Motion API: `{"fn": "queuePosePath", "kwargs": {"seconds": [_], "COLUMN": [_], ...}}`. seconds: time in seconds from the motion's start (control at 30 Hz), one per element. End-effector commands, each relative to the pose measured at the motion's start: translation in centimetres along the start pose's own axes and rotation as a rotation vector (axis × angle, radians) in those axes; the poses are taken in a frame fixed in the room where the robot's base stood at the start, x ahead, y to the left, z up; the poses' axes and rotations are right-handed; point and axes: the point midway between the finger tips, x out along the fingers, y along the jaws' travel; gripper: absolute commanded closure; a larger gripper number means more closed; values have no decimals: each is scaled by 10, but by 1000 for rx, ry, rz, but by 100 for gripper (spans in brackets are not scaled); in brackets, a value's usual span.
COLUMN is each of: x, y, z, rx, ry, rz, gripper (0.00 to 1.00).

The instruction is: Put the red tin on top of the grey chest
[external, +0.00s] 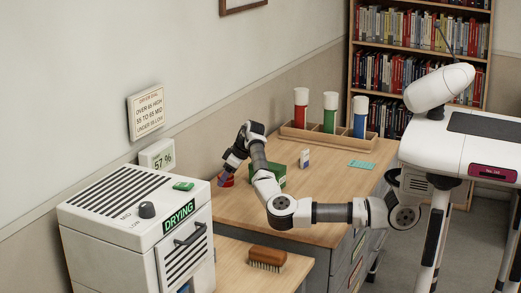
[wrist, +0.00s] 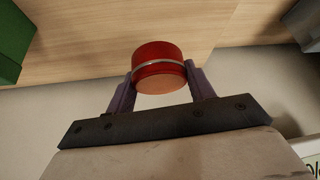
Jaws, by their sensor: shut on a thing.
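My gripper (wrist: 160,82) is shut on the red tin (wrist: 158,62), with one finger on each side of it. In the external view the tin (external: 227,180) shows small below my gripper (external: 228,172), at the left end of the wooden top, near the wall. I cannot tell whether the tin touches the top or hangs just above it. The piece with grey drawers (external: 362,243) under the wooden top (external: 320,222) is the only grey chest-like thing I see. Its top is partly hidden by my arm.
A green box (external: 279,177) stands close to my gripper. A rack (external: 300,132) with red, green and blue tubes, a small white box (external: 305,158) and a teal card (external: 362,164) are behind. A white drying machine (external: 135,235) and a brush (external: 267,259) are in front.

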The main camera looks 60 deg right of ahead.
Motion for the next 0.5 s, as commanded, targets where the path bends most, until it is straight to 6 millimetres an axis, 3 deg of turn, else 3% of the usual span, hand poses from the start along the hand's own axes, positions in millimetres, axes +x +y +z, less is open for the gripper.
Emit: {"fn": "queuePosePath", "kwargs": {"seconds": [0.5], "x": [51], "y": [0], "z": [30], "rx": [0], "ry": [-2], "rz": [1], "gripper": [71]}}
